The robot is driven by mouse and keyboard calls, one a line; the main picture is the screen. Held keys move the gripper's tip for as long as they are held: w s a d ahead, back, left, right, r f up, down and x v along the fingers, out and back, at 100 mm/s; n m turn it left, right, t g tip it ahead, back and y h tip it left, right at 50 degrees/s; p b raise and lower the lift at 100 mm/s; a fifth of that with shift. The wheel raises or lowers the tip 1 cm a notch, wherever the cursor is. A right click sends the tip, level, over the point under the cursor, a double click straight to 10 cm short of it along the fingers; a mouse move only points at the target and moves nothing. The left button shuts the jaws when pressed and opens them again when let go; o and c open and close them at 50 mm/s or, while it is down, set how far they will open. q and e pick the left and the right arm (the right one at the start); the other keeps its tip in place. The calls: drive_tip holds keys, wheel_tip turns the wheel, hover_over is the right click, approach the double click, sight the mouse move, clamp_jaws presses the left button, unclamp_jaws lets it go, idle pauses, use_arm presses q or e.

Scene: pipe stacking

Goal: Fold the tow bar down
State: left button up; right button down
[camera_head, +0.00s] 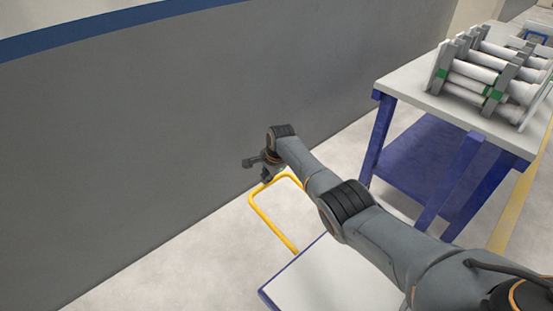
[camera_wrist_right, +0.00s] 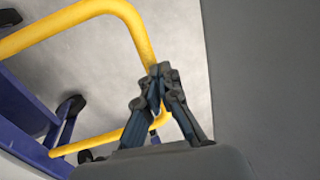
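The tow bar (camera_head: 273,227) is a yellow tube loop at the end of a low cart (camera_head: 335,285) with a white top and blue edge. The loop's far end reaches toward the grey wall. My right gripper (camera_head: 262,172) is at this far end. In the right wrist view, the fingertips of my right gripper (camera_wrist_right: 157,85) come close together over the tow bar (camera_wrist_right: 138,40), which runs behind them and shows again below. The fingers hide that stretch, so I cannot tell whether they hold it. My left gripper is not in view.
A grey wall (camera_head: 130,150) stands close beyond the gripper on the left. A table (camera_head: 405,82) with blue legs and a rack of white pipes (camera_head: 470,75) stands at right. Bare floor (camera_head: 160,270) lies at lower left. Dark wheels (camera_wrist_right: 70,107) show under the cart.

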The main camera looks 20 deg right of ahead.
drive_tip(key=v, duration=1.1)
drive_tip(key=shift+w+r, duration=0.15)
drive_tip(key=shift+r, duration=0.1)
